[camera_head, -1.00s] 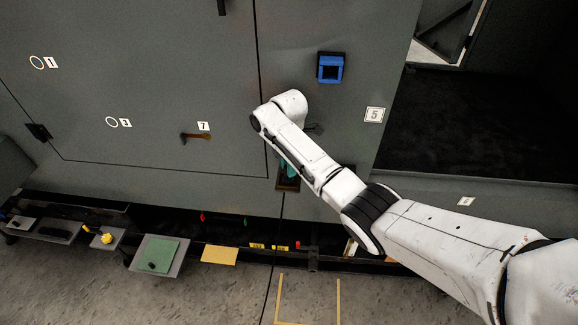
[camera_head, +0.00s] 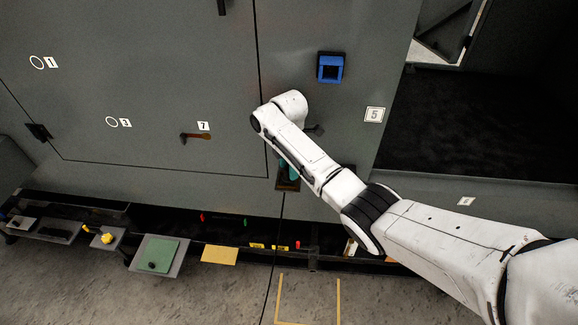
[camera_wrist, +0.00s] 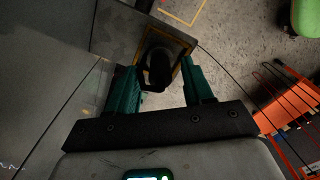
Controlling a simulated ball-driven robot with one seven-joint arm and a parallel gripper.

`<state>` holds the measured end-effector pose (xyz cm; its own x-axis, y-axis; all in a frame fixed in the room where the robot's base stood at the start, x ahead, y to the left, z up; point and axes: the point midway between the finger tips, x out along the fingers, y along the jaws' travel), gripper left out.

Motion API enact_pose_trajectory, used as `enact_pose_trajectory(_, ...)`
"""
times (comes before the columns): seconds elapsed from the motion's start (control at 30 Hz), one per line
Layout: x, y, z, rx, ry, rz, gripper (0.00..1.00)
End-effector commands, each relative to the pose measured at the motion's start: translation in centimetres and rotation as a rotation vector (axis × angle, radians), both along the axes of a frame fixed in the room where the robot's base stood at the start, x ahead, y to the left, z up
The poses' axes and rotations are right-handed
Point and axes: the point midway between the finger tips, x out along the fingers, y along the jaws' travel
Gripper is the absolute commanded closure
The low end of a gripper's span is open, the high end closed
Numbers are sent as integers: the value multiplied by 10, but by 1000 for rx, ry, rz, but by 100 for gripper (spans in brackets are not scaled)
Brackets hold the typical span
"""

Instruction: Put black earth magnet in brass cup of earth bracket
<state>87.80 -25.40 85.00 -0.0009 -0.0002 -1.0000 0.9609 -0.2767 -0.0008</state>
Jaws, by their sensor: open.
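In the wrist view my gripper (camera_wrist: 158,64) is open, with one green finger on each side of a dark, rounded black piece (camera_wrist: 157,70). I take this piece to be the black earth magnet, and a gap shows between it and the right finger. Behind it is a dark square bracket with a brass-coloured edge (camera_wrist: 179,72). Whether the black piece is seated in the cup is hidden. In the head view my arm covers most of the gripper; a bit of teal finger (camera_head: 291,167) shows above the brown bracket (camera_head: 287,184) on the panel.
A blue square socket (camera_head: 331,68) is on the grey panel above my arm. Low trays, a green mat (camera_head: 157,254) and a yellow plate (camera_head: 219,255) lie at lower left. A red-orange rack (camera_wrist: 288,105) stands at right in the wrist view.

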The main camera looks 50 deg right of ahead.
Motion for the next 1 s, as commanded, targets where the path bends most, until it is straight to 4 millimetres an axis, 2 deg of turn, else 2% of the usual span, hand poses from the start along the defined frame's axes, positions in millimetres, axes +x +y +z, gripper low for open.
enact_pose_trajectory(0.17, 1, 0, 25, -1, -5, 0, 49)
enact_pose_trajectory(0.4, 1, 0, 75, -1, -5, 1, 49)
enact_pose_trajectory(0.6, 1, 0, 107, 0, -2, 0, 49)
enact_pose_trajectory(0.8, 1, 0, 120, 1, -1, 0, 49)
enact_pose_trajectory(1.0, 0, 4, 117, 4, -1, -5, 49)
